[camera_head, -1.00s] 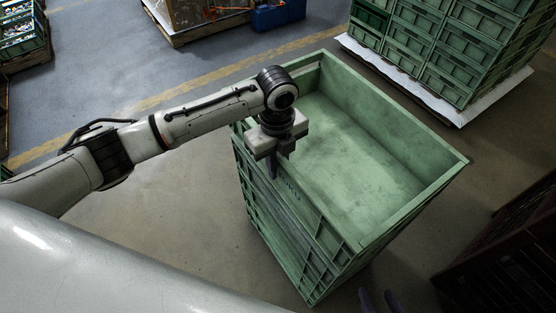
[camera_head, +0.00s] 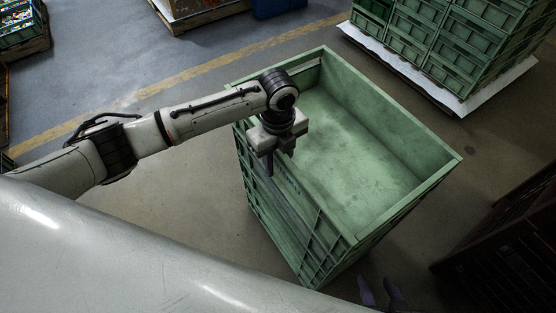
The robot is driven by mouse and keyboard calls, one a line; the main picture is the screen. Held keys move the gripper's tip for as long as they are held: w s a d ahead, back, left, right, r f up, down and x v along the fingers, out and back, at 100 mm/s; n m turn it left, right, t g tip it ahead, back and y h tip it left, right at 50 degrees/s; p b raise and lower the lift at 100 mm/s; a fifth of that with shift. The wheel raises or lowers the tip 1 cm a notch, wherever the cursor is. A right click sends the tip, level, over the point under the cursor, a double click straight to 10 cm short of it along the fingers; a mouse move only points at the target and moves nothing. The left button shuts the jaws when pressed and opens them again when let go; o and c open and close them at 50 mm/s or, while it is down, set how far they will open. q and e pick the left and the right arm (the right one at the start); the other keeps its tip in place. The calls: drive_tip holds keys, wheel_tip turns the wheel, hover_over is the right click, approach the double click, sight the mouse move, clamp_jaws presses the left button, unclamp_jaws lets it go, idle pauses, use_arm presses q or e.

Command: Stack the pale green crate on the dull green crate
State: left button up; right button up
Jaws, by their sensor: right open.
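A large, open, empty pale green crate (camera_head: 345,150) stands at the centre of the head view, with ribbed outer sides. I cannot tell from this angle whether its tall side is one crate or includes the dull green crate below. My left gripper (camera_head: 279,158) points down at the crate's left rim, one finger outside the wall and one at the inner side. Whether the fingers pinch the wall is not clear. My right gripper (camera_head: 381,292) shows only its fingertips, apart and empty, at the bottom edge near the crate's lower corner.
Stacked green crates (camera_head: 455,40) stand on a white-topped pallet (camera_head: 400,72) at the upper right. A dark slatted rack (camera_head: 500,240) is at the lower right. Another loaded pallet (camera_head: 195,14) is at the top. Open floor (camera_head: 130,225) lies left of the crate.

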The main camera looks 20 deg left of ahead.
use_arm(q)
drive_tip(key=shift+r, duration=0.1)
wheel_tip(320, 180, up, 12)
drive_tip(key=shift+r+p, duration=0.1)
drive_tip(key=shift+p, duration=0.3)
idle(0.4)
